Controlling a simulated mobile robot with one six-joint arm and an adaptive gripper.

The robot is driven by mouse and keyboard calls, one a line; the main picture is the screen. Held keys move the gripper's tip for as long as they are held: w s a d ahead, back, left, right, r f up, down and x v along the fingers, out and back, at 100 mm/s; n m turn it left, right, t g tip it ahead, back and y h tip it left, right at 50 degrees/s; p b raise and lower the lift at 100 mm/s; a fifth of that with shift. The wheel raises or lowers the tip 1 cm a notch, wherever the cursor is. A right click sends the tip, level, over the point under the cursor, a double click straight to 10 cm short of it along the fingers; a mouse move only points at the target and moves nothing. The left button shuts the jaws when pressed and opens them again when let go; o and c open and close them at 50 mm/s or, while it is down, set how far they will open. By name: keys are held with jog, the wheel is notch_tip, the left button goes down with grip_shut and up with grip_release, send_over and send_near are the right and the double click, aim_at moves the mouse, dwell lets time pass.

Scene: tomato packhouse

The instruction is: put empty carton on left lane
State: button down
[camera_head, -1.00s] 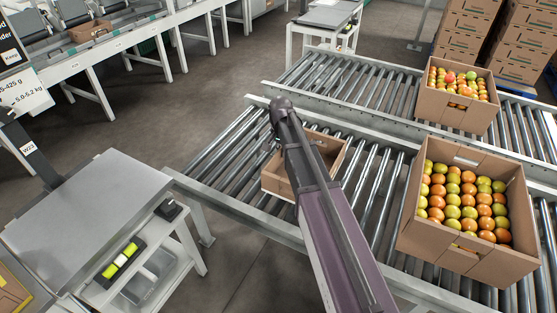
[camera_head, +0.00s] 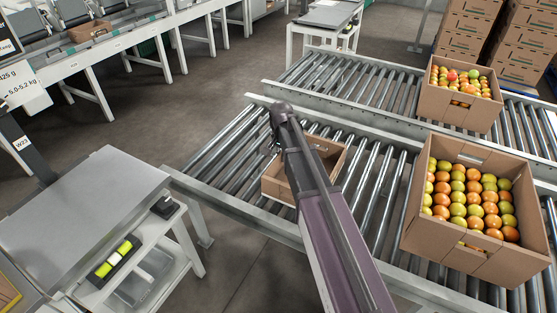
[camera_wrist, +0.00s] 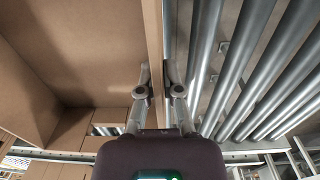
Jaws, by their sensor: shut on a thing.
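The empty carton (camera_head: 279,188) is brown and open-topped. It is at the near roller lane (camera_head: 222,163), partly hidden behind my arm in the head view. I cannot tell whether its base touches the rollers. My gripper (camera_head: 274,148) is at its left side, mostly hidden by my arm there. In the wrist view my gripper (camera_wrist: 157,76) has one finger on each side of the carton's wall (camera_wrist: 153,40), shut on it. The carton's bare inside (camera_wrist: 85,50) lies left of the wall, with rollers to the right.
A carton full of tomatoes (camera_head: 475,262) stands to the right on the near lane. Another full carton (camera_head: 440,103) stands on the far roller lane (camera_head: 340,80). A scale table (camera_head: 85,205) is at lower left. Rollers left of the empty carton are clear.

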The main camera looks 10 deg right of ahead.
jog(key=shift+f, duration=0.2)
jog(key=c, duration=0.8)
grip_release()
jog(key=shift+r, duration=0.15)
notch_tip(320, 180, up, 12)
jog(key=p, duration=1.2)
jog(key=shift+a, duration=0.1)
jog(key=shift+s, duration=0.2)
jog(key=s+d+n, duration=0.2)
jog(key=s+n, duration=0.1)
jog(key=s, duration=0.7)
jog(key=s+d+n, duration=0.3)
jog(key=s+n, duration=0.1)
jog(key=s, duration=0.6)
jog(key=shift+s, duration=0.2)
